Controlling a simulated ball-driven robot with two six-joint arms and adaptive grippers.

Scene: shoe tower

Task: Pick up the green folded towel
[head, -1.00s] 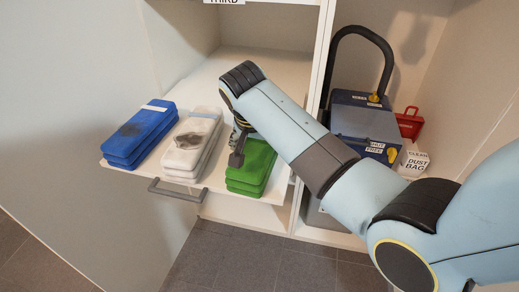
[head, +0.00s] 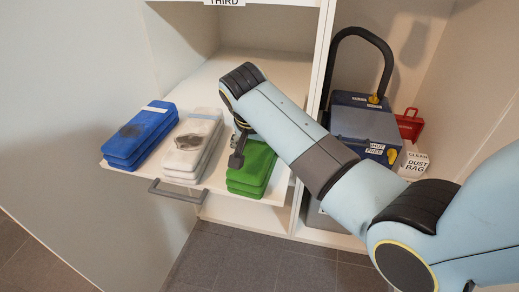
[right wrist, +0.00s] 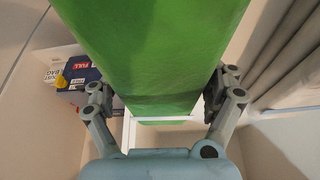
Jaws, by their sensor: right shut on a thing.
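The green folded towel (head: 252,170) lies on the pull-out shelf at its right end, partly hidden behind my right arm. My right gripper (head: 238,155) is over it, with one finger showing at its left side. In the right wrist view the green towel (right wrist: 160,60) fills the space between the two fingers of my right gripper (right wrist: 160,95), which is shut on it. In the head view the towel still appears at shelf level; I cannot tell whether it touches the shelf. My left gripper is not in view.
A blue folded towel (head: 137,138) and a white stained towel (head: 190,146) lie to the left on the shelf (head: 205,185), which has a grey handle (head: 178,193). Right of the divider are a blue box (head: 362,125), a red item (head: 409,124) and a dust bag box (head: 415,163).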

